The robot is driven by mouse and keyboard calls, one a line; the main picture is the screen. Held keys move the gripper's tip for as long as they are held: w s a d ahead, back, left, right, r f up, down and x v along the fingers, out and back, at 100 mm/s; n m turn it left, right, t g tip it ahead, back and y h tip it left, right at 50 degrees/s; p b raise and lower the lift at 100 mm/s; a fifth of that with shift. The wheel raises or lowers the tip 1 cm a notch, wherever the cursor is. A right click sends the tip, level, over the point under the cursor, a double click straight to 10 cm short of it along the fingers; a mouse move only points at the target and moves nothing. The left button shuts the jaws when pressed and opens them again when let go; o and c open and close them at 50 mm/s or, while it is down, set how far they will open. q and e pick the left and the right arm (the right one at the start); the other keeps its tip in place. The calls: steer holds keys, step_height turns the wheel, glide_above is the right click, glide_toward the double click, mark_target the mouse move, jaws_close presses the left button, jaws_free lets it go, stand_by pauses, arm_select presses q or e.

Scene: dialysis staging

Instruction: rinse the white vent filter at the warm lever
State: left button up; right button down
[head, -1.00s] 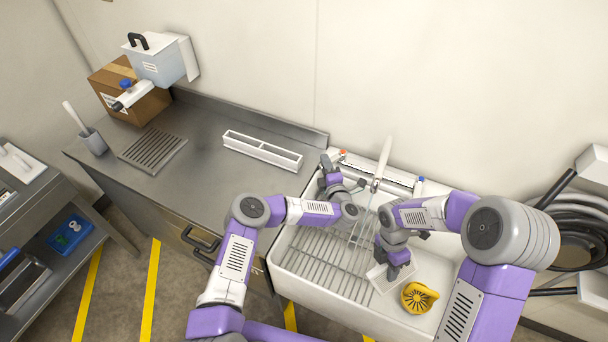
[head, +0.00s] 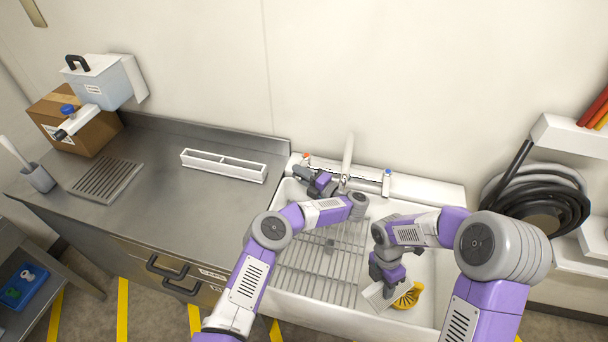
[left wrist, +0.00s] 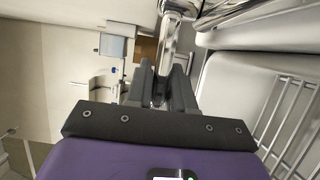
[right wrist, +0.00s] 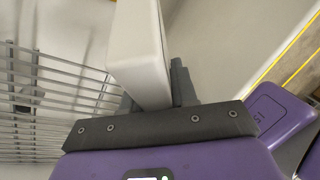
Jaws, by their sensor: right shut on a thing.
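The white vent filter (head: 379,297) is a pale block held in my right gripper (head: 390,282), over the right part of the white sink (head: 325,318). It fills the top middle of the right wrist view (right wrist: 138,50), between the fingers. The warm lever, with a red-orange top (head: 306,158), stands at the left of the tap (head: 347,162). My left gripper (head: 308,178) is close in front of that lever. In the left wrist view its fingers (left wrist: 162,88) stand a little apart, with chrome tap parts just beyond. Contact with the lever cannot be told.
A yellow slotted round thing (head: 410,296) lies in the sink beside the filter, partly covered by it. A wire rack (head: 320,265) spans the sink's left part. A blue-topped lever (head: 388,175) stands right of the tap. A white divided tray (head: 223,165) sits on the steel counter.

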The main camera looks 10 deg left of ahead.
arm_select(q)
steer(key=o, duration=0.3)
steer(key=shift+d, duration=0.1)
arm_select(e)
step_height(320, 180, up, 3)
steer(key=p, duration=0.3)
arm_select(q)
steer(key=shift+v, duration=3.65)
arm_select(e)
steer(key=shift+r, duration=0.2)
arm_select(q)
steer(key=shift+w, duration=0.1)
